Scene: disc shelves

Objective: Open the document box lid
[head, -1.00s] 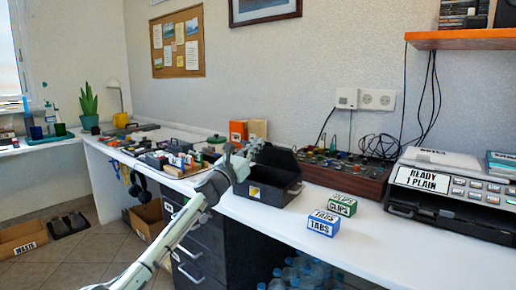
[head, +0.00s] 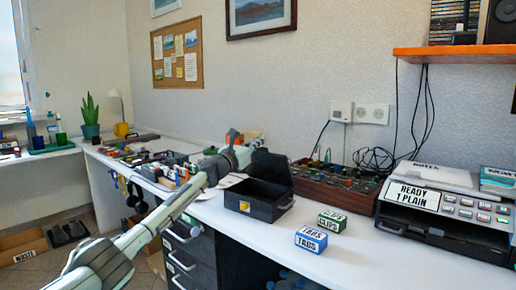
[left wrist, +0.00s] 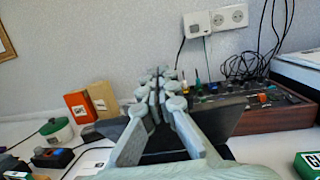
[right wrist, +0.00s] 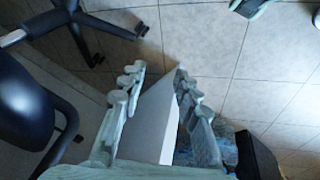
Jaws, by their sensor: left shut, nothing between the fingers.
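The document box (head: 250,209) is a black box with a small yellow label on its front, on the white desk. Its lid (head: 273,167) stands raised at the back and the box's inside shows. My left gripper (head: 233,137) is shut and empty, to the left of the raised lid in the head view. In the left wrist view the shut fingers (left wrist: 158,75) are in front of the dark lid (left wrist: 225,119); they hide its middle, and I cannot tell whether they touch it. My right gripper (right wrist: 157,78) is open and empty, away from the box, over the floor.
Green clips box (head: 332,222) and blue tabs box (head: 311,239) stand right of the document box. A wooden-sided mixer (head: 330,187) is behind it, a printer (head: 440,205) farther right. Several small items crowd the desk's left. An office chair (right wrist: 35,105) is near my right gripper.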

